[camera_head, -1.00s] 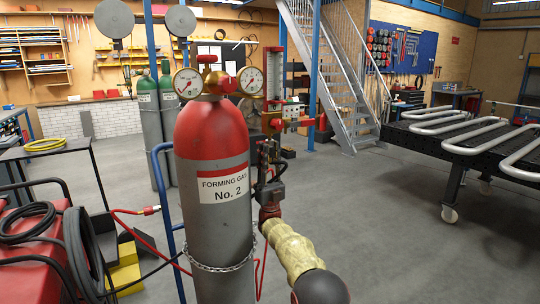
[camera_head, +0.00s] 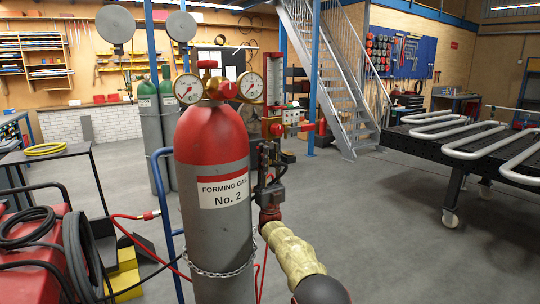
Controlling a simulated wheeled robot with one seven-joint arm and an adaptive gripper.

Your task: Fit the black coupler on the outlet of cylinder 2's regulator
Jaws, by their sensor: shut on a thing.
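Cylinder 2 (camera_head: 213,245) is grey with a red shoulder and a "FORMING GAS No. 2" label, and stands upright in the centre. Its regulator (camera_head: 222,88) has two round gauges, a clear upright flow tube (camera_head: 272,85) and brass and red fittings (camera_head: 298,127) on the right. My gripper (camera_head: 264,152) points up just right of the cylinder, below these fittings. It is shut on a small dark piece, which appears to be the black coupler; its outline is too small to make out. Whether the piece touches the outlet cannot be told.
A chain (camera_head: 218,273) rings the cylinder, beside a blue frame (camera_head: 166,225). A red hose with a red end fitting (camera_head: 150,214) lies at the left, near a red machine (camera_head: 55,265) with black cables. The floor at the right is clear up to a black table (camera_head: 480,150).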

